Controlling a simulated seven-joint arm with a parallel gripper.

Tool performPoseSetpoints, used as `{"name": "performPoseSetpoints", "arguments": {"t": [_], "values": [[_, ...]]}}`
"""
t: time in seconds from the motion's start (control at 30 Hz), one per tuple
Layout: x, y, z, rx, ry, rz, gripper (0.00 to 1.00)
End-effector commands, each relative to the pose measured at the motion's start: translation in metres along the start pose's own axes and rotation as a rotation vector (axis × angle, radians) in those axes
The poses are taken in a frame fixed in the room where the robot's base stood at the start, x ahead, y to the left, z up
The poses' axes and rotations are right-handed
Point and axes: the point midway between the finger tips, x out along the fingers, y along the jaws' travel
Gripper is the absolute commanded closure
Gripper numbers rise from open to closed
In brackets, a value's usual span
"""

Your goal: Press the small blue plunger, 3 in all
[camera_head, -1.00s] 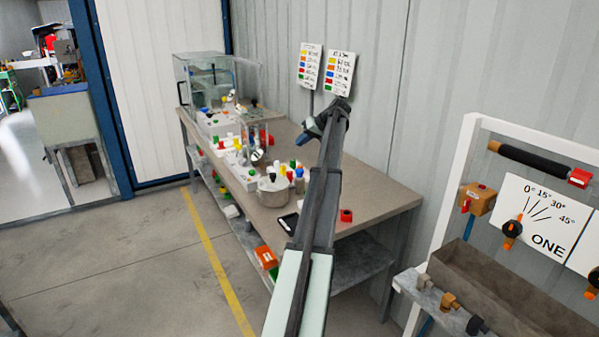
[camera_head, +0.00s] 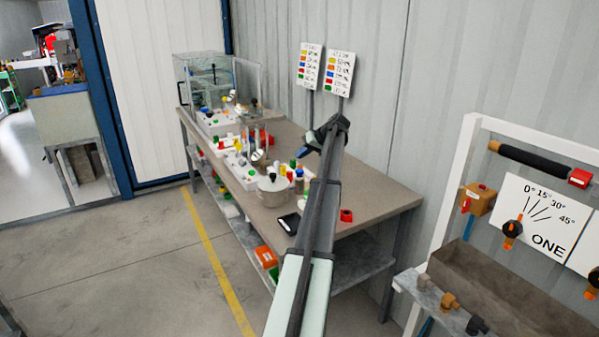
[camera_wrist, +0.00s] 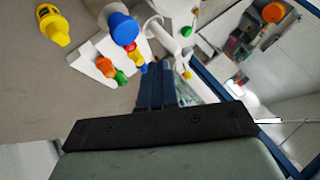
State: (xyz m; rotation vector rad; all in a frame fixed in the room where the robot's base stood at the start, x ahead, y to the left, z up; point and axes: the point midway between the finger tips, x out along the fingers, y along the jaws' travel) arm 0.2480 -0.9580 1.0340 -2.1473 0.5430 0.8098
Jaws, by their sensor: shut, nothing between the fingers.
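In the wrist view a round blue cap (camera_wrist: 123,28) stands up beside smaller coloured knobs on white blocks. A blue-topped piece also shows in the head view (camera_head: 299,173), near the front of the bench's pump group. I cannot tell whether either is the small blue plunger. My gripper (camera_wrist: 156,68) has its blue fingers together and empty, below and to the right of the blue cap in the wrist picture. In the head view my gripper (camera_head: 301,154) is above the bench, seemingly apart from the pumps; its exact height is unclear.
The bench (camera_head: 370,185) carries a pot (camera_head: 272,193), a black tablet (camera_head: 289,223), a red piece (camera_head: 346,215) and a glass case (camera_head: 205,80). Colour-chart signs (camera_head: 340,75) stand behind. The bench's right end is mostly clear.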

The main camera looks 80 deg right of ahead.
Motion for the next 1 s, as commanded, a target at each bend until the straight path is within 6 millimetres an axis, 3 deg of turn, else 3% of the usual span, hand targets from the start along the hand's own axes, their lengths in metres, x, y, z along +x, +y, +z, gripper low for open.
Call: {"name": "performPoseSetpoints", "arguments": {"t": [0.33,1.0], "values": [[0.022,0.016,0.016,0.0,0.0,0.0,1.0],[0.024,0.017,0.017,0.0,0.0,0.0,1.0]]}}
